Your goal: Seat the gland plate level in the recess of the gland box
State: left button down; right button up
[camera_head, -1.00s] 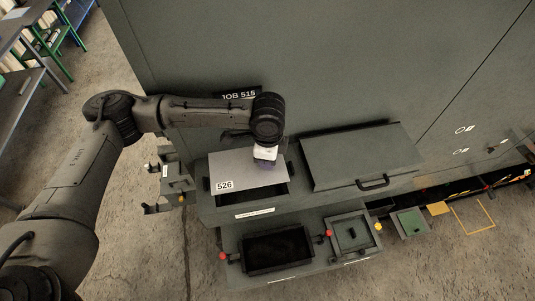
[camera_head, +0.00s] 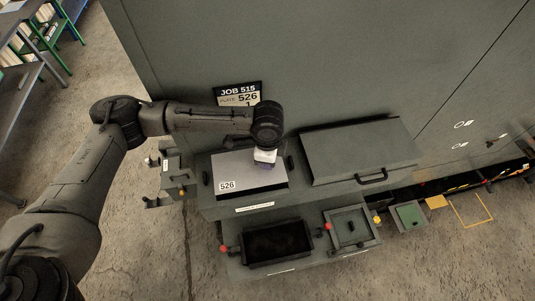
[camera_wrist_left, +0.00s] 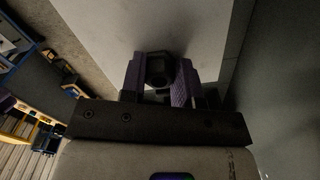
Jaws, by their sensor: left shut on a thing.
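The gland plate (camera_head: 236,171) is a flat grey sheet labelled 526. It lies over the opening of the gland box (camera_head: 222,208), and a thin dark strip shows along its front edge. I cannot tell whether it is fully down in the recess or just above it. My left gripper (camera_head: 265,165) is over the plate's right part. In the left wrist view its purple fingers (camera_wrist_left: 160,80) are shut on a dark round knob (camera_wrist_left: 157,68) on the pale plate (camera_wrist_left: 125,22). The recess is mostly hidden under the plate. My right gripper is not in view.
A sign reading JOB 515 and 526 (camera_head: 238,94) is on the cabinet behind. A closed sloped lid with a handle (camera_head: 358,150) stands close on the right. In front are a black-lined tray (camera_head: 277,246) and a grey square frame (camera_head: 352,228). Brackets (camera_head: 173,178) are at left.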

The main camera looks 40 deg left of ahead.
pick_arm(q)
jog(key=shift+f+b, duration=0.35)
jog(key=shift+f, duration=1.45)
jog(key=c, duration=0.8)
grip_release()
jog(key=shift+f, duration=0.1)
jog(key=shift+r, duration=0.3)
notch_tip(320, 180, up, 11)
jog(key=b, duration=0.2)
jog(key=shift+r+b, duration=0.2)
jog(key=shift+b, duration=0.1)
jog(key=shift+r, duration=0.95)
